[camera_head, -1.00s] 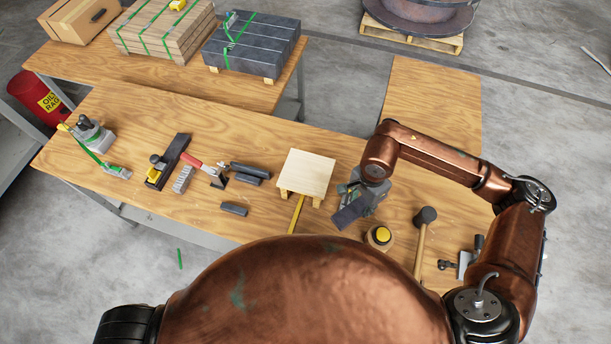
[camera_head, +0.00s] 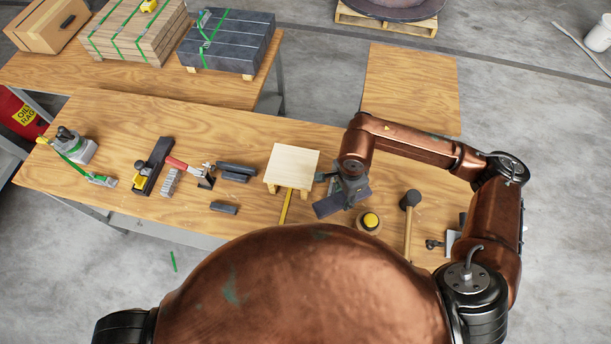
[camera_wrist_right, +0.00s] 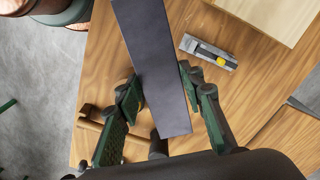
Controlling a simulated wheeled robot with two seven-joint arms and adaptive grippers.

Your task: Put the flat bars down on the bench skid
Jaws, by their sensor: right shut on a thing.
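My right gripper (camera_head: 345,190) is shut on a dark grey flat bar (camera_head: 327,207). In the right wrist view, the fingers (camera_wrist_right: 160,92) stand on either side of the bar (camera_wrist_right: 150,50), which runs lengthwise between them. I cannot tell whether it is one bar or several stacked. The bench skid (camera_head: 292,161) is a small pale wooden platform on blocks, with a bare top. The bar is to the right of and nearer than the skid, apart from it. A corner of the skid shows in the wrist view (camera_wrist_right: 265,15). My left gripper is out of view.
Around the skid are short dark pieces (camera_head: 235,168), a yellow strip (camera_head: 286,206), a round yellow-topped item (camera_head: 370,221) and a mallet (camera_head: 410,202). A strapping tool (camera_head: 75,148) sits far left. Strapped dark bars (camera_head: 231,42) lie on the rear table.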

